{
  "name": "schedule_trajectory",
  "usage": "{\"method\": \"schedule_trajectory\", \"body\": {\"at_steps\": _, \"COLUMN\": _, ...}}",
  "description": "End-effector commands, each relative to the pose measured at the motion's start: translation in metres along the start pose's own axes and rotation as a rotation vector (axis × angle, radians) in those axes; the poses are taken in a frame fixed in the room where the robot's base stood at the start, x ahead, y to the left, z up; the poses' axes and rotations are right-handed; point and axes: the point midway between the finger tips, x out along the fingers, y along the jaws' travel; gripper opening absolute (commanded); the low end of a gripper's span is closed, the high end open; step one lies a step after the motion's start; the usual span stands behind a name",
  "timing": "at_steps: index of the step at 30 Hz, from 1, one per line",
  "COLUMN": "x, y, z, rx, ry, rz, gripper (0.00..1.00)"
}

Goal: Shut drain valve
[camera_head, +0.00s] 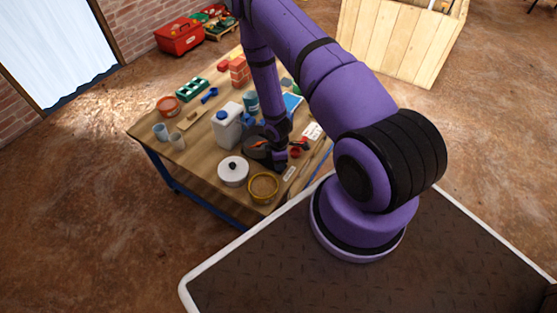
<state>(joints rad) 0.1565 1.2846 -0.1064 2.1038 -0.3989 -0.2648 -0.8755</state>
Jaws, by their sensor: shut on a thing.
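My arm reaches down over the wooden workbench, and my gripper (281,166) is low over its near right part. The gripper is small and dark here. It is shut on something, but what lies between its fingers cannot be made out. I cannot pick out a drain valve for certain. A dark round thing (254,148) with a small orange part lies just left of the gripper. A small red thing (295,153) is just right of it. My wrist hides part of the bench behind it.
The workbench (205,181) is crowded. A white pot with a dark knob (233,172), a yellow-rimmed round pan (264,187) and a white jug (227,128) stand close to the gripper. A red toolbox (180,36) and a wooden crate (390,45) stand beyond. Floor at left is clear.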

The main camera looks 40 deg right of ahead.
Motion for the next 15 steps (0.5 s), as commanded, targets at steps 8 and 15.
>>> {"method": "schedule_trajectory", "body": {"at_steps": 8, "x": 0.0, "y": 0.0002, "z": -0.0007, "rx": 0.263, "ry": 0.002, "rz": 0.001, "gripper": 0.29}}
{"method": "schedule_trajectory", "body": {"at_steps": 15, "x": 0.0, "y": 0.0002, "z": -0.001, "rx": 0.472, "ry": 0.002, "rz": 0.0, "gripper": 0.29}}
